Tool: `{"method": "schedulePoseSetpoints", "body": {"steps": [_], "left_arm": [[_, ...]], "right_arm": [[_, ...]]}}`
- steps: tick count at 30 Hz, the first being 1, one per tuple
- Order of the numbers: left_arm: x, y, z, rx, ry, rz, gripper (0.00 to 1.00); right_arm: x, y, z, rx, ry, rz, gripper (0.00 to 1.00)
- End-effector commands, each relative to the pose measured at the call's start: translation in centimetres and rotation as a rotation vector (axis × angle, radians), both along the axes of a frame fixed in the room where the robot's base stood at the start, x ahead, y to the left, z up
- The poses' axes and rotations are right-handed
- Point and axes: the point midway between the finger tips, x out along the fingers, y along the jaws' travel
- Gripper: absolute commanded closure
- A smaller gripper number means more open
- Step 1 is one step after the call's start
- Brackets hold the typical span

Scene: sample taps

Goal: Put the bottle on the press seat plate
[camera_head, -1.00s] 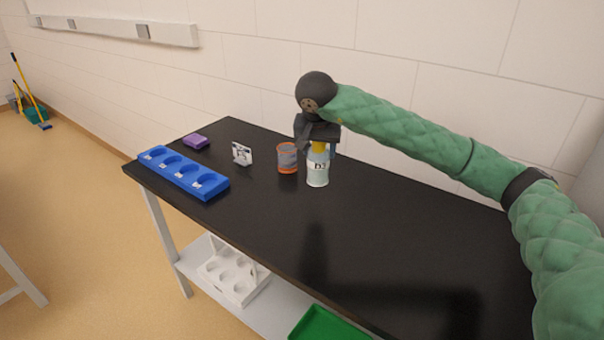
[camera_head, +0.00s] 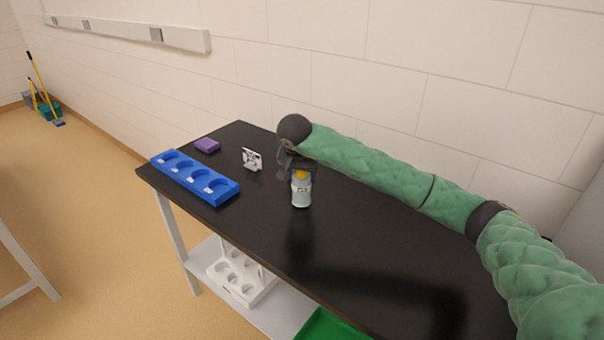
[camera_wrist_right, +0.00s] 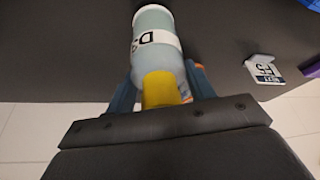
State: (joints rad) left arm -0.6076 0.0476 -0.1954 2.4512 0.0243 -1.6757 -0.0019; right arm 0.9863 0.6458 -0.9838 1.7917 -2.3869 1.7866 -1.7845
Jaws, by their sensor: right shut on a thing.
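The bottle (camera_head: 301,192) is pale with a yellow cap and a white label. My right gripper (camera_head: 299,173) is shut on it near the cap, from above. The bottle is upright and looks held above the black table, with a dark shadow below and apart from it. In the right wrist view the bottle (camera_wrist_right: 155,25) is between the blue fingers of the right gripper (camera_wrist_right: 160,88). I cannot pick out a press seat plate in either view. My left gripper is not in view.
A blue rack (camera_head: 221,197) with several round wells lies at the table's left end. A purple block (camera_head: 207,145) and a small white labelled card (camera_head: 252,159) stand behind it. The black table (camera_head: 380,255) is clear at the front right. A white rack (camera_head: 243,285) sits on the shelf below.

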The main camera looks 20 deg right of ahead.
Motion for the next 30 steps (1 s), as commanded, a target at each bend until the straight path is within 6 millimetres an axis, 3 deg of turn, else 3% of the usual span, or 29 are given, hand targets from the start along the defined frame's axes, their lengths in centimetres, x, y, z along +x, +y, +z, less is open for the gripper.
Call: {"method": "schedulePoseSetpoints", "body": {"steps": [4, 16, 17, 20, 30], "left_arm": [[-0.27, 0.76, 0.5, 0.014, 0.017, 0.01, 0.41], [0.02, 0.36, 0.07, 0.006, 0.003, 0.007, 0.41], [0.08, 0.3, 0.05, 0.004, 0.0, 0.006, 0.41], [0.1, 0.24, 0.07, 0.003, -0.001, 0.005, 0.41], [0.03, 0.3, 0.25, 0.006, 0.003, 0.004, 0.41]], "right_arm": [[0.0, -0.01, -0.56, 0.001, 0.0, 0.0, 0.91], [0.01, -0.04, -0.82, -0.001, -0.002, 0.0, 0.91], [-0.01, -0.04, -0.85, 0.0, -0.001, 0.0, 0.45], [-0.01, -0.04, -0.81, 0.0, -0.001, 0.0, 0.25], [-0.02, -0.02, -0.64, 0.0, 0.0, 0.0, 0.25]]}}
